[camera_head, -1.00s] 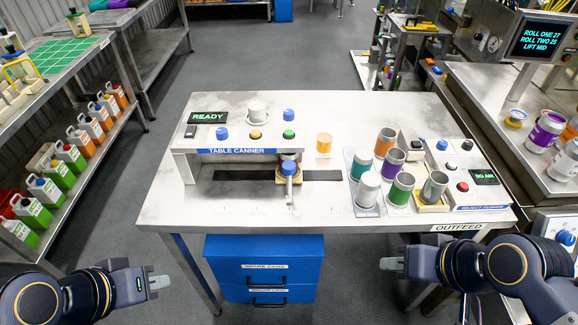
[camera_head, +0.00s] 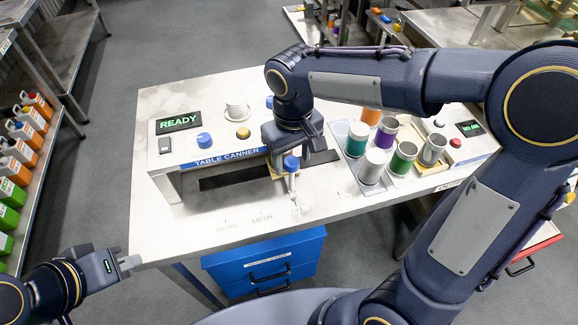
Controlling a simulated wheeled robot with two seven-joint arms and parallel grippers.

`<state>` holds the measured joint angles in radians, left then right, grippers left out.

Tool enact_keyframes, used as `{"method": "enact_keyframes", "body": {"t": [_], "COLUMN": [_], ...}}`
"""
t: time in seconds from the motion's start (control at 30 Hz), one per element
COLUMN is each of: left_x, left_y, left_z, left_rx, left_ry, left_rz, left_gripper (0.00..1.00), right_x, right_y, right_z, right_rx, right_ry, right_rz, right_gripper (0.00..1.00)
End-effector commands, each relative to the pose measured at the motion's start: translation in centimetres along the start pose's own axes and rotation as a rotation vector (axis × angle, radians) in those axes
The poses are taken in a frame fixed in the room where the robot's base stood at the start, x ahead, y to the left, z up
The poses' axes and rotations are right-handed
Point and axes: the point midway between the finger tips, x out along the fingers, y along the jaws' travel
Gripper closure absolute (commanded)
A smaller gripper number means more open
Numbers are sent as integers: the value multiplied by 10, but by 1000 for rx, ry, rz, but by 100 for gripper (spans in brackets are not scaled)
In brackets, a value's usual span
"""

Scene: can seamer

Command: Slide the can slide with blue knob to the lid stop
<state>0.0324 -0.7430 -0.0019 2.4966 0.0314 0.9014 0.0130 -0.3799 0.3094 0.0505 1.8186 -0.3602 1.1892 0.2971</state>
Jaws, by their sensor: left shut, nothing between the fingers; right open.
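The can slide's blue knob (camera_head: 291,163) stands on a pale upright handle (camera_head: 292,184) at the front of the dark slot (camera_head: 225,179) under the table canner (camera_head: 205,162). The slide's tan base shows partly behind the knob. My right gripper (camera_head: 294,158) reaches down from above, open, right at the knob; its fingers are mostly hidden, and I cannot tell if they touch the knob. My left gripper (camera_head: 131,262) is shut and empty, off the table's front left corner. Faint marks lie along the table front; I cannot tell which is the lid stop.
The READY display (camera_head: 179,122), a blue dial (camera_head: 204,139) and a yellow button (camera_head: 243,132) sit on the canner. Several cans, including a green one (camera_head: 403,158), stand to the right of my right gripper. Blue drawers (camera_head: 265,262) sit below the table. The table's front left is clear.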

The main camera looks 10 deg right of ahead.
Motion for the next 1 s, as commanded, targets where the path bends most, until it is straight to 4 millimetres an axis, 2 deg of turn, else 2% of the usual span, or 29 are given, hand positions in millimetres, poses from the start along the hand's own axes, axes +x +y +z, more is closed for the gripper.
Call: {"method": "enact_keyframes", "body": {"t": [0.1,0.3,0.67,1.0], "left_x": [0,1,1,1], "left_y": [0,0,0,0], "left_z": [0,0,0,0], "left_rx": [0,0,0,0], "left_ry": [0,0,0,0], "left_rz": [0,0,0,0], "left_gripper": [100,100,100,100], "right_x": [22,45,51,51], "right_y": [1,0,0,0], "right_z": [1,0,0,0], "right_rx": [0,1,1,1], "right_ry": [-5,-2,0,1], "right_rz": [1,0,-1,-1], "right_gripper": [48,48,48,93]}}
